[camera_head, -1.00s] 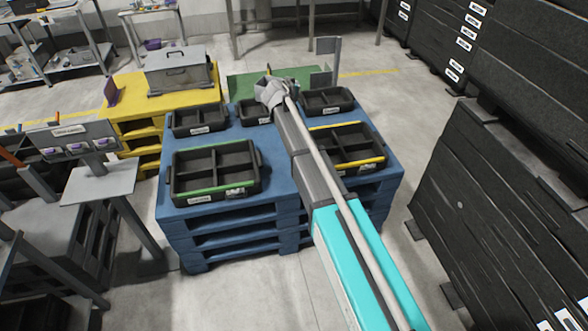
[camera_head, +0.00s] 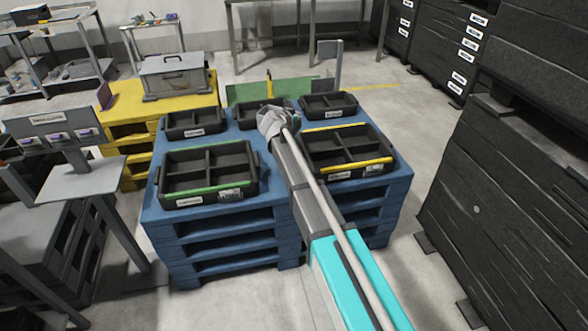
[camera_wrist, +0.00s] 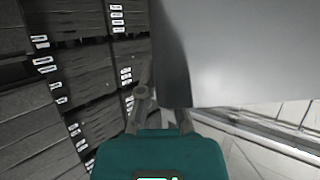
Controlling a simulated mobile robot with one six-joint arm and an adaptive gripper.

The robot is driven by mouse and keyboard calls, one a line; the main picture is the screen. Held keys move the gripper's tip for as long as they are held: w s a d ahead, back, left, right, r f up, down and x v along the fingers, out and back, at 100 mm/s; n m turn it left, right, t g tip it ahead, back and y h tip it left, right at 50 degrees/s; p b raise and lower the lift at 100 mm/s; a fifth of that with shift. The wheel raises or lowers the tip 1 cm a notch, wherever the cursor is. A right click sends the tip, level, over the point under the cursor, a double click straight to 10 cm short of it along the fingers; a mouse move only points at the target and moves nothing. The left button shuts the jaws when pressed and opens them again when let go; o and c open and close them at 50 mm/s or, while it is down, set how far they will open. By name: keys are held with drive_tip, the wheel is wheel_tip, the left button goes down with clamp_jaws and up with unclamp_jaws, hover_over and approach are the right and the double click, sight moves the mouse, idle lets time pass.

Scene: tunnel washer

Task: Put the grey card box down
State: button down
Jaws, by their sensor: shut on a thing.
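A large, smooth grey surface, which I take to be the grey card box (camera_wrist: 235,55), fills the upper right of the wrist view. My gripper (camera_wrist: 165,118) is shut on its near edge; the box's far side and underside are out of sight. In the head view my arm reaches forward over the blue pallet stack (camera_head: 275,205), with its wrist above the middle. The fingers and the box cannot be made out there, hidden by the wrist.
On the blue stack stand a green-edged bin (camera_head: 207,172), a yellow-edged bin (camera_head: 347,152) and smaller black bins along the back. A yellow pallet stack (camera_head: 130,125) holds a grey lidded case (camera_head: 176,74). Tall black stacks (camera_head: 530,190) stand at right. Open floor lies between.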

wheel_tip(320, 180, down, 18)
drive_tip(key=s+m+h+b, duration=0.1)
drive_tip(key=b, duration=1.5)
drive_tip(key=shift+s+d+g+b, duration=0.2)
drive_tip(key=shift+s+g+b, duration=0.1)
drive_tip(key=shift+s+b, duration=0.05)
drive_tip(key=shift+r, duration=0.1)
drive_tip(key=shift+f, duration=0.2)
wheel_tip(320, 180, down, 6)
drive_tip(key=b, duration=0.6)
drive_tip(key=shift+f+b, duration=0.25)
drive_tip(key=shift+b, duration=0.15)
drive_tip(key=shift+f+b, duration=0.55)
drive_tip(key=c, duration=0.7)
unclamp_jaws()
